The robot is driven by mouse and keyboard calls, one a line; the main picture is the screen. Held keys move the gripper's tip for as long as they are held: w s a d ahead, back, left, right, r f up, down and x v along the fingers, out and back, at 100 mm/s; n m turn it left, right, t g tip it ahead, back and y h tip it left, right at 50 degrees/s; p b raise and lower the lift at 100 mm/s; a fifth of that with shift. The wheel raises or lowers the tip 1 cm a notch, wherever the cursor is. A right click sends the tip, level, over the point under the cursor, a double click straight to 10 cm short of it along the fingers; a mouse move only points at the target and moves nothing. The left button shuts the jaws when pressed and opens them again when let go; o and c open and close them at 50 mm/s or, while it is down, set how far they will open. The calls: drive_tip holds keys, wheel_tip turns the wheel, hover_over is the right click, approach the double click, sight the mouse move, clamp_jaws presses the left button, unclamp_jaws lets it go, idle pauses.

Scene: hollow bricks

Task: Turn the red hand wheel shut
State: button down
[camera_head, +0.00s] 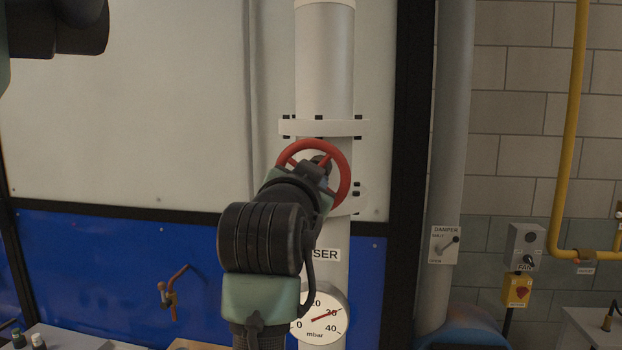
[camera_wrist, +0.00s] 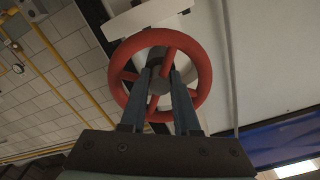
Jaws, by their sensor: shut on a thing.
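The red hand wheel (camera_head: 344,178) is mounted on the white vertical pipe (camera_head: 325,65), just below a bolted flange. In the wrist view the wheel (camera_wrist: 205,75) faces me, with its grey hub and red spokes showing. My gripper (camera_wrist: 163,77) reaches to the middle of the wheel, its two fingers on either side of the hub region and shut on the wheel there. The exact contact at the fingertips is hard to make out. In the head view my arm covers the lower left of the wheel and most of the gripper.
A round mbar gauge (camera_head: 321,316) sits on the pipe below, its red needle between 20 and 40. A damper lever plate (camera_head: 445,245), a fan switch box (camera_head: 525,246) and a yellow pipe (camera_head: 566,150) are to the right.

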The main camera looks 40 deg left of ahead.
drive_tip(key=c, duration=0.7)
unclamp_jaws()
drive_tip(key=shift+o, duration=0.2)
drive_tip(key=b+v, duration=0.5)
drive_tip(key=v, duration=0.8)
